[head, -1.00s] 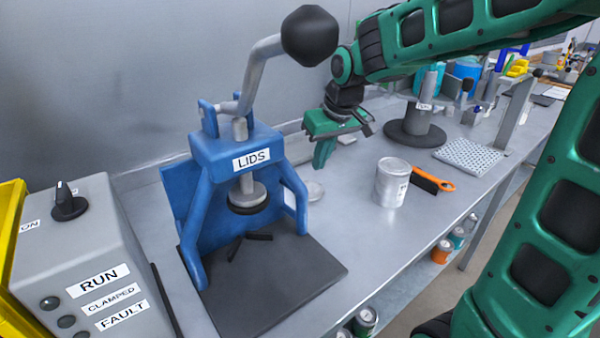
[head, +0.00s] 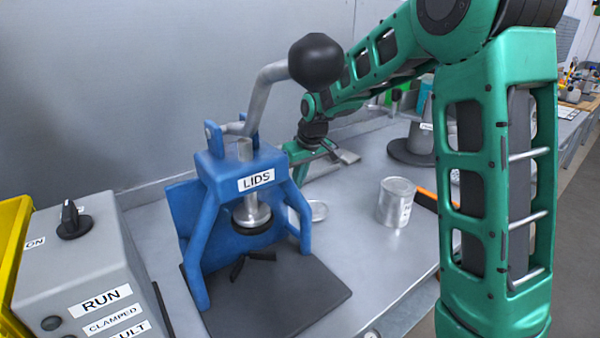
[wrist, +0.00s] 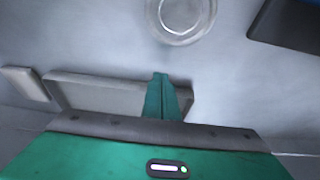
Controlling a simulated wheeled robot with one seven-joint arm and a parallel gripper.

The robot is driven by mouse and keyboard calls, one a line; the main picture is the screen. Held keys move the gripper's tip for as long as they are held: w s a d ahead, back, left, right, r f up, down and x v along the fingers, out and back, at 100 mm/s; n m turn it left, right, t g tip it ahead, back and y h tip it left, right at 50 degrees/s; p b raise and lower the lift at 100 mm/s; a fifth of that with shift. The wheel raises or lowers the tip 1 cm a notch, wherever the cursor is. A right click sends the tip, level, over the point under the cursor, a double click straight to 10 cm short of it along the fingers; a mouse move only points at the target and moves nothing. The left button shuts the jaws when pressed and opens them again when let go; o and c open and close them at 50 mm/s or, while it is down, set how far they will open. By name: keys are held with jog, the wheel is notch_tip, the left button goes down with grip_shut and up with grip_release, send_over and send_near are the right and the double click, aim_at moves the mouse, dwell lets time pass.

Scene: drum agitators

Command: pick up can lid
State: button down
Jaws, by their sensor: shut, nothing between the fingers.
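The can lid, a round silver disc (head: 318,210), lies flat on the grey bench just right of the blue press. It also shows at the top of the wrist view (wrist: 180,16), cut off by the frame edge. My gripper (wrist: 161,84) is shut and empty, with its green fingers together. In the wrist view the lid is beyond the fingertips and apart from them. In the head view my gripper (head: 298,152) is behind the press's right side, farther back than the lid; the press partly hides its fingers.
The blue press (head: 222,172) marked LIDS, with a black-knobbed lever (head: 315,60), stands close left of the lid. An open silver can (head: 396,203) stands to the right. Flat grey pieces (wrist: 112,95) lie near my fingers. A grey control box (head: 85,265) is at front left.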

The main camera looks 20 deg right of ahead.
jog(key=shift+w+f, duration=0.2)
jog(key=shift+f, duration=0.5)
jog(key=shift+s+f, duration=0.15)
jog(key=shift+f, duration=0.1)
jog(key=shift+s+d, duration=0.3)
jog(key=shift+s, duration=0.55)
jog(key=shift+s+d, duration=0.25)
jog(key=shift+s, duration=0.6)
jog(key=shift+r, duration=0.1)
